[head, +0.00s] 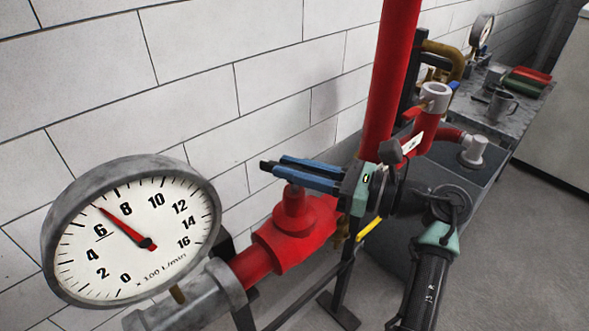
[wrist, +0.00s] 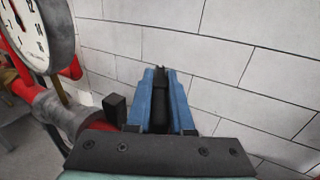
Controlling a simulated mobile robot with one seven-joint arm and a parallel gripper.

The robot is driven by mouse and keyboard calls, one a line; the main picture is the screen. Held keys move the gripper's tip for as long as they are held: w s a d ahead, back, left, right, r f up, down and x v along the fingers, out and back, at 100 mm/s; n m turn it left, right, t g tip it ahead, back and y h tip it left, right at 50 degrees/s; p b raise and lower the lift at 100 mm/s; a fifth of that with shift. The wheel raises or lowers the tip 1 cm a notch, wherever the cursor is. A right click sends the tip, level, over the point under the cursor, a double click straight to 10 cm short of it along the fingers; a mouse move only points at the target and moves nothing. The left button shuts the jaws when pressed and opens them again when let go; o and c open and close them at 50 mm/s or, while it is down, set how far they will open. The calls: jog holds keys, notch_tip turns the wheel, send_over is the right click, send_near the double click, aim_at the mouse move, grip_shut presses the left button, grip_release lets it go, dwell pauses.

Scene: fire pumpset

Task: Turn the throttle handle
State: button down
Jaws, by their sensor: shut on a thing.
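The throttle handle is a dark bar above the red valve body (head: 294,222), mostly hidden by my fingers. Its dark end (head: 266,166) shows just past the fingertips in the head view. My gripper (head: 281,169) has two blue fingers, lying roughly level above the valve and pointing left. In the wrist view my gripper (wrist: 158,78) is shut on the dark handle (wrist: 160,108), which runs lengthwise between the fingers. The handle's joint with the valve is hidden.
A large round gauge (head: 134,230) stands at the left on the pipe, its red needle between 6 and 8. A red vertical pipe (head: 389,80) rises close behind my wrist. A white block wall (head: 200,90) is behind.

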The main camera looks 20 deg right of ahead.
jog(key=c, duration=0.8)
grip_release()
jog(key=b+v, duration=0.4)
jog(key=v, duration=0.9)
